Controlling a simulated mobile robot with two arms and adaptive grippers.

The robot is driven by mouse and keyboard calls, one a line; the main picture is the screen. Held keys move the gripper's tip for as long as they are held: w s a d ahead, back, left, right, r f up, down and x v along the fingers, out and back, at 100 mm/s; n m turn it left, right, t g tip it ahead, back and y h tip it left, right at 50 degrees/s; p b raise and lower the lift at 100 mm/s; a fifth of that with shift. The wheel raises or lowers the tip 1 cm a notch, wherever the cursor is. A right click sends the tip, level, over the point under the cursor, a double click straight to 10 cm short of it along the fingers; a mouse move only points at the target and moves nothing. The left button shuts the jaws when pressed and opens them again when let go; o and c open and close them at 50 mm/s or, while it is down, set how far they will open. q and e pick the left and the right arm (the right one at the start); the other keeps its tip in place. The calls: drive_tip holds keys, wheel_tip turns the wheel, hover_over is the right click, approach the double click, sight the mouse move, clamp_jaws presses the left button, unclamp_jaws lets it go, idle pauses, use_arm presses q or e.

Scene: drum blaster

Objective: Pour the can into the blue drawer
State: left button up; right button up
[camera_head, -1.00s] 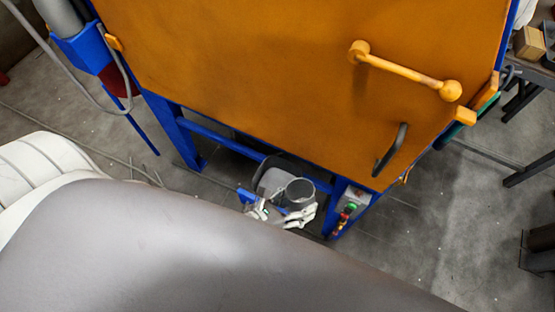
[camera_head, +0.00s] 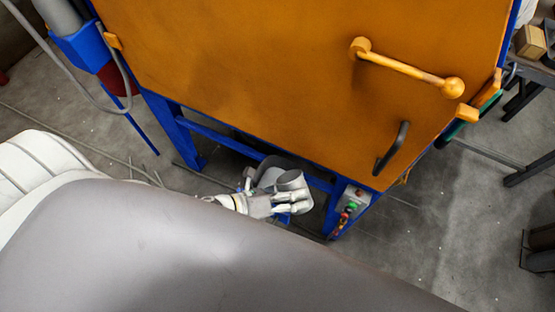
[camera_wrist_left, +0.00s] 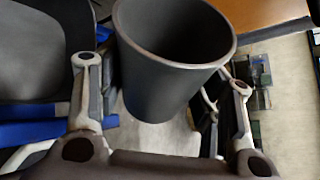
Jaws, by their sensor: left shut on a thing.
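The can (camera_head: 291,181) is a dark grey, open-topped metal cup. My left gripper (camera_head: 290,203) is shut on it and holds it tilted beneath the orange cabinet. In the left wrist view the can (camera_wrist_left: 168,75) sits between the two fingers of my gripper (camera_wrist_left: 163,100), its open mouth facing up in the picture. The drawer (camera_head: 267,168) shows as a grey bin behind the can, partly hidden by it; in the wrist view a grey bin wall (camera_wrist_left: 35,50) and blue parts (camera_wrist_left: 40,131) lie to the left. The can's contents do not show. My right gripper is not in view.
The orange cabinet door (camera_head: 250,80) with a yellow handle (camera_head: 405,70) and a black handle (camera_head: 391,149) stands above. A button box (camera_head: 352,205) sits on the blue leg right of the can. Open floor (camera_head: 440,240) lies to the right.

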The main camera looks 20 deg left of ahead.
use_arm(q)
drive_tip(key=shift+f+n+h+b, duration=0.4)
drive_tip(key=shift+n+b, duration=0.1)
drive_tip(key=shift+b, duration=0.1)
drive_tip(key=shift+r+n+h, duration=0.3)
drive_tip(key=shift+r+n, duration=0.1)
drive_tip(key=shift+w+r+n, duration=0.1)
drive_tip(key=shift+r+n, duration=0.15)
drive_tip(key=shift+n, duration=0.05)
drive_tip(key=shift+f+g+h+b, duration=0.3)
drive_tip(key=shift+b, duration=0.35)
drive_tip(key=shift+a+f+n+b, duration=0.15)
drive_tip(key=shift+n+b, duration=0.35)
drive_tip(key=shift+b, duration=0.05)
drive_tip(key=shift+w+a+h, duration=0.1)
drive_tip(key=shift+h, duration=0.3)
drive_tip(key=shift+w+a+r+n, duration=0.2)
drive_tip(key=shift+a+r+n, duration=0.05)
drive_tip(key=shift+r+n, duration=0.15)
drive_tip(key=shift+w+a+r+n, duration=0.15)
drive_tip(key=shift+w+a+n, duration=0.15)
drive_tip(key=shift+a, duration=0.15)
drive_tip(key=shift+a+f+n+h+b, duration=0.1)
drive_tip(key=shift+f+n+h+b, duration=0.35)
drive_tip(key=shift+b, duration=0.2)
drive_tip(key=shift+w+n+h+b, duration=0.1)
drive_tip(key=shift+n+h+b, duration=0.15)
drive_tip(key=shift+b, duration=0.05)
drive_tip(key=shift+a+r, duration=0.15)
drive_tip(key=shift+r, duration=0.05)
